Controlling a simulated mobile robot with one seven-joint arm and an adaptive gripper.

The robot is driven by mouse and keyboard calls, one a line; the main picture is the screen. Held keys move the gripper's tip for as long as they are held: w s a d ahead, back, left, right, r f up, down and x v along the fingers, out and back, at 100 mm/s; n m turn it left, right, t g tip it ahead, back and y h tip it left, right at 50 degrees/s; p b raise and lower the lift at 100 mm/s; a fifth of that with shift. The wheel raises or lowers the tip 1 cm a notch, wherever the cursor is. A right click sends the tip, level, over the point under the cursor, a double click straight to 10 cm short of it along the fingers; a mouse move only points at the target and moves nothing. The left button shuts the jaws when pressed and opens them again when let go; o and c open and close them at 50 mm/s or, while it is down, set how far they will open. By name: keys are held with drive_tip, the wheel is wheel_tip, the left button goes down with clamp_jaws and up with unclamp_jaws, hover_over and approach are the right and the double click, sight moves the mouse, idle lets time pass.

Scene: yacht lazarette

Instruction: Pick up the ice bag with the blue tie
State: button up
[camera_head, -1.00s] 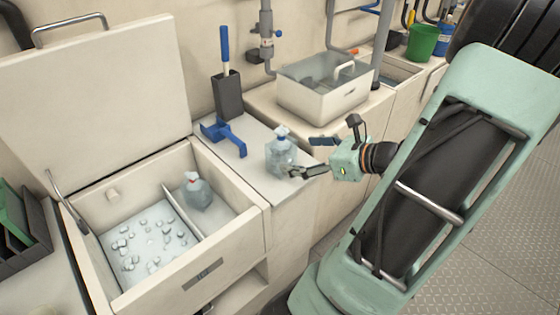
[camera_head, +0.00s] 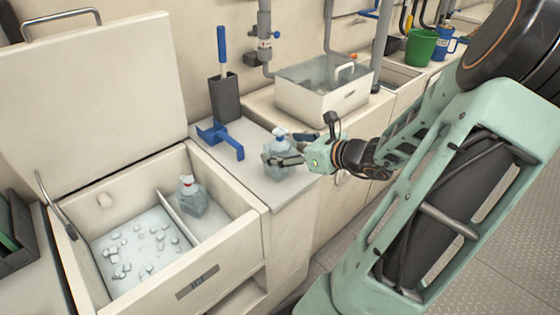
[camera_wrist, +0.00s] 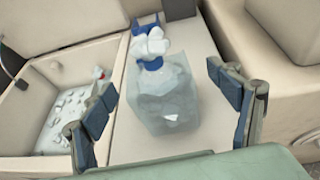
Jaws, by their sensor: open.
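The ice bag with the blue tie (camera_head: 280,150) stands upright on the light counter right of the open ice chest. It is clear, with a gathered top. In the wrist view the bag (camera_wrist: 163,100) stands between the two open fingers of my gripper (camera_wrist: 160,115), with gaps on both sides. In the head view my gripper (camera_head: 290,155) is at the bag, one finger crossing in front of it and partly hiding it. A second ice bag with a red tie (camera_head: 190,196) sits in the chest's right compartment.
The open ice chest (camera_head: 240,232) holds loose ice in its left compartment.

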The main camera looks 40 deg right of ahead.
drive_tip(key=shift+x, duration=0.75)
drive_tip(key=shift+c, duration=0.7)
drive_tip(key=c, duration=1.4)
drive_tip(key=shift+r, duration=0.1)
drive_tip(key=shift+c, duration=0.2)
